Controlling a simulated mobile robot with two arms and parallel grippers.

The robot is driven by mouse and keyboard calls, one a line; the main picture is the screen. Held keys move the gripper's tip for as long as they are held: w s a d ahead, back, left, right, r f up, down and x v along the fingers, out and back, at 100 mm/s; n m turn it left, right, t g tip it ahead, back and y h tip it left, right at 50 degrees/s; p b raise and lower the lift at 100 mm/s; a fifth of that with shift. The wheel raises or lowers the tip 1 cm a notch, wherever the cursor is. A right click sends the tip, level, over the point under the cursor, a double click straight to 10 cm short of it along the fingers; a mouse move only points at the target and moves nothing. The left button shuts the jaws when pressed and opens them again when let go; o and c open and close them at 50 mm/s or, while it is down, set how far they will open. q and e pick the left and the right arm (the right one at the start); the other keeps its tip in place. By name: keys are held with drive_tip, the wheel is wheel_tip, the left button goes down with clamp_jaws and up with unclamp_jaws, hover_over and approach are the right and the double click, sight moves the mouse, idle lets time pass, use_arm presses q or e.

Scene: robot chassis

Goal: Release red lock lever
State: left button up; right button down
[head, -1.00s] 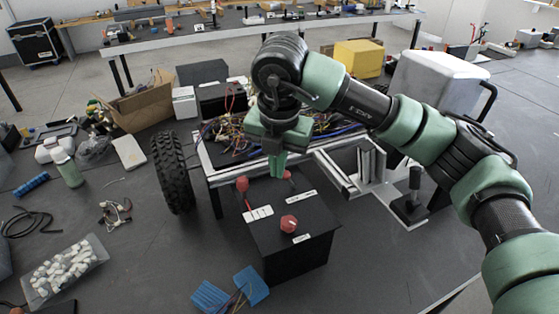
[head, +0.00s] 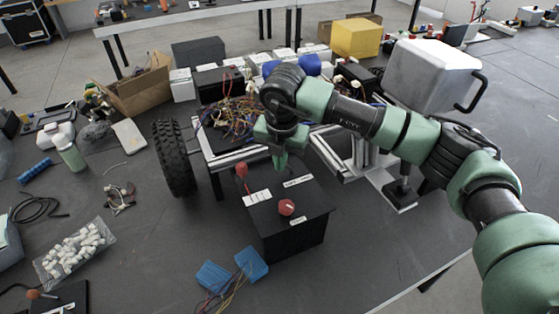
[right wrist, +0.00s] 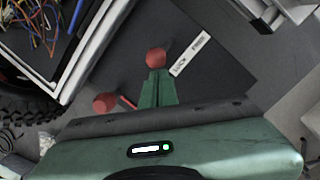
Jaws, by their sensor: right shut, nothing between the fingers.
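A black box (head: 290,238) with red-topped controls and white labels stands in front of the chassis. A red ball lever (head: 241,169) rises at its left rear, and a red knob (head: 286,207) sits near its front. In the right wrist view, a red ball (right wrist: 155,57) lies right at my fingertips beside a white label (right wrist: 190,54); another red ball on a red stem (right wrist: 105,103) is to the left. My right gripper (head: 281,166) points down over the box's rear, shut and empty. I cannot tell whether it touches the ball. My left gripper is out of view.
The chassis frame with tangled wires (head: 230,120) is behind the box, and a black wheel (head: 174,158) stands at its left. Blue connectors (head: 250,263) lie in front. A white case (head: 430,75) stands at the back right. The floor to the right is clear.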

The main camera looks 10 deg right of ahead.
drive_tip(key=shift+d+r+y+b, duration=0.15)
drive_tip(key=shift+d+y+b, duration=0.15)
drive_tip(key=shift+y+b, duration=0.15)
drive_tip(key=shift+w+d+r+b, duration=0.1)
drive_tip(key=shift+d+b, duration=0.1)
drive_tip(key=shift+b, duration=0.1)
drive_tip(key=shift+w+d+r+g+y+b, duration=0.15)
drive_tip(key=shift+d+g+y+b, duration=0.15)
drive_tip(key=shift+d+y+b, duration=0.8)
drive_tip(key=shift+w+d+r+m+y+b, duration=0.15)
drive_tip(key=shift+d+y+b, duration=0.15)
drive_tip(key=shift+y, duration=0.3)
drive_tip(key=shift+d+r+m+y+b, duration=0.1)
drive_tip(key=shift+d+m+y+b, duration=0.05)
drive_tip(key=shift+d+y, duration=0.35)
drive_tip(key=shift+w+d, duration=0.15)
drive_tip(key=shift+d, duration=0.1)
drive_tip(key=shift+r, duration=0.15)
drive_tip(key=shift+r+p, duration=0.7)
